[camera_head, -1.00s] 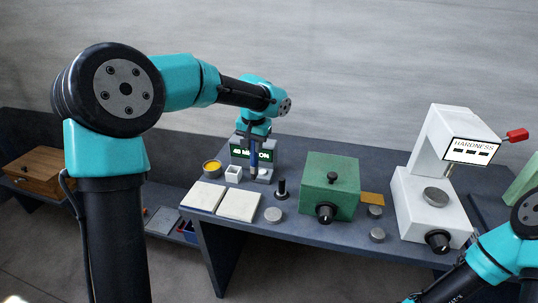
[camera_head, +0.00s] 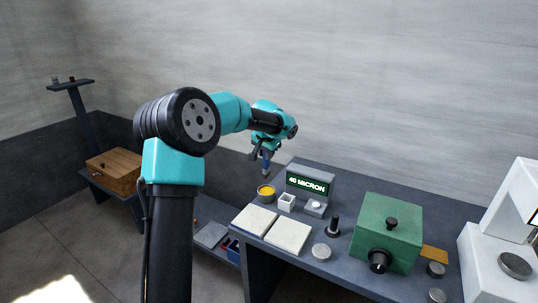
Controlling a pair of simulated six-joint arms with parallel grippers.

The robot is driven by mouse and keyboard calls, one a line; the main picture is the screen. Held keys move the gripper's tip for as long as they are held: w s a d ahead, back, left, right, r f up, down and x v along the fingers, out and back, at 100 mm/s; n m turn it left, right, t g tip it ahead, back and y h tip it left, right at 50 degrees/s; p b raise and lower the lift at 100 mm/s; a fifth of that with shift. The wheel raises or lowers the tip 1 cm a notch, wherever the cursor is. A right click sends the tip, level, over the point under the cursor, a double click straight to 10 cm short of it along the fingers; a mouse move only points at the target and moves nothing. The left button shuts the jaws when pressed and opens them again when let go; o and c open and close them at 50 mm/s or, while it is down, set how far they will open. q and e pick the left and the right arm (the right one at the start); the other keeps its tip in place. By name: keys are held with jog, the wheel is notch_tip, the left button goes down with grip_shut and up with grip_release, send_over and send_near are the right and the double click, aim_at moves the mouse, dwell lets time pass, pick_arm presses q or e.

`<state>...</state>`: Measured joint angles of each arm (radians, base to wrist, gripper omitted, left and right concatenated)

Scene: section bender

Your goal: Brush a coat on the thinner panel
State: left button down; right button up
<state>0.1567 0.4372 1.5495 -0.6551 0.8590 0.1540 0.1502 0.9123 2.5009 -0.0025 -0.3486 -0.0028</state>
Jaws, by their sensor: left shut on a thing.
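My left gripper (camera_head: 266,150) is shut on a slim blue tool (camera_head: 266,161). It holds the tool roughly upright, above and behind the yellow pot (camera_head: 266,190); whether the tool is a brush is too small to tell. Two pale, flat panels (camera_head: 254,220) (camera_head: 288,236) lie side by side at the bench's left front; which is thinner cannot be told. A grey gauge (camera_head: 310,184) behind them reads "40 MICRON". A light round spot shows on its low front block (camera_head: 316,206). My right gripper is out of view.
A small white open box (camera_head: 287,202) stands between pot and gauge. A dark post (camera_head: 334,225), a metal disc (camera_head: 321,252) and a green box with knobs (camera_head: 388,232) are to the right. A white machine (camera_head: 500,260) stands far right. A wooden box (camera_head: 114,170) sits at left.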

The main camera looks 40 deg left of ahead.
pick_arm(q)
jog(key=shift+f, duration=0.1)
jog(key=shift+f, duration=3.45)
jog(key=shift+r, duration=0.15)
jog(key=shift+r, duration=3.4)
